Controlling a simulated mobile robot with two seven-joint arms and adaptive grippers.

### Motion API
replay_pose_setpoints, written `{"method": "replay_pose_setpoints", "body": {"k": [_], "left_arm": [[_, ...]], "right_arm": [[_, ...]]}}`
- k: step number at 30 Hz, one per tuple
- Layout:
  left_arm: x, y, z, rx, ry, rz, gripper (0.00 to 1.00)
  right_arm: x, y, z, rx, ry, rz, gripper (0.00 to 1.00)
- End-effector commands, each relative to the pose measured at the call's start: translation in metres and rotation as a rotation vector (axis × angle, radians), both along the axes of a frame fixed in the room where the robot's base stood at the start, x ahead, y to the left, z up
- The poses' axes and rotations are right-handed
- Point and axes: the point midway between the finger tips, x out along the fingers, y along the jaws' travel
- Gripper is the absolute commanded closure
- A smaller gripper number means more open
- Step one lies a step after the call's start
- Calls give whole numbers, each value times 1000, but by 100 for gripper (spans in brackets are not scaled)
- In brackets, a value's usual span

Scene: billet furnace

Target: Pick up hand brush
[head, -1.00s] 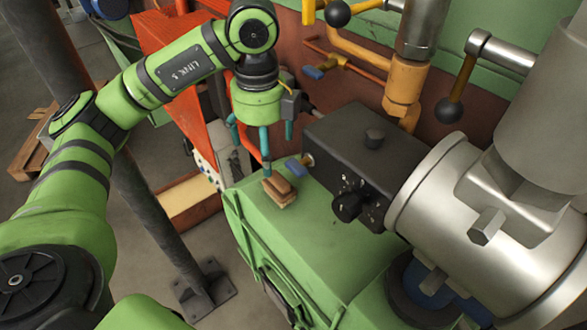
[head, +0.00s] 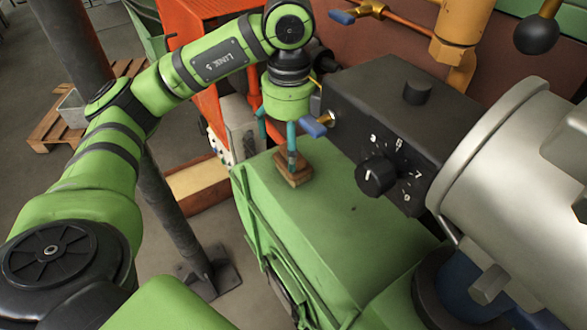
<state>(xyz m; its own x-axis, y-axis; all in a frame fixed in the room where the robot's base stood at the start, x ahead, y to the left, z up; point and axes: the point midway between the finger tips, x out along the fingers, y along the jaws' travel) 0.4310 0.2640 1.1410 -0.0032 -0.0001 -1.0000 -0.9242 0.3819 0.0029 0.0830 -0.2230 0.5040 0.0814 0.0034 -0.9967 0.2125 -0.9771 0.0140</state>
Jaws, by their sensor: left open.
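The hand brush (head: 293,170) is a small brown wooden block with a lighter lower part. It lies on the flat top of the green machine housing (head: 335,210), near its back left corner. My left gripper (head: 277,150) points down with its teal fingers apart. One finger overlaps the brush in the picture and partly hides it; the other hangs to the left of it. I cannot tell whether the finger touches the brush. My right gripper is not in view.
A dark control box (head: 390,115) with a knob (head: 376,176) stands right of the brush. A blue-handled valve (head: 314,127) sits close behind the gripper. A large metal cylinder (head: 510,190) fills the right. The housing top in front of the brush is clear.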

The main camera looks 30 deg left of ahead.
Motion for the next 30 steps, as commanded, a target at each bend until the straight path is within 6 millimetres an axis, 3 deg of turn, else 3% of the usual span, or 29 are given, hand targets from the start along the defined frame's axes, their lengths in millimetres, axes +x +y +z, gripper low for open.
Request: {"method": "replay_pose_setpoints", "body": {"k": [4, 21, 28, 29, 30], "left_arm": [[0, 0, -11, -1, 4, -2, 3], [2, 7, -63, 2, 2, 0, 3], [3, 7, -66, 1, 1, -1, 3], [3, 7, -66, 1, 1, -1, 7], [3, 7, -66, 0, 1, -1, 23]], "right_arm": [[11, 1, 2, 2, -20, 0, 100], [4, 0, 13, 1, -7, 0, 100], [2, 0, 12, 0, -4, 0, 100], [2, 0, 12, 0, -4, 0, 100], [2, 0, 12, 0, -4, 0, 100]]}}
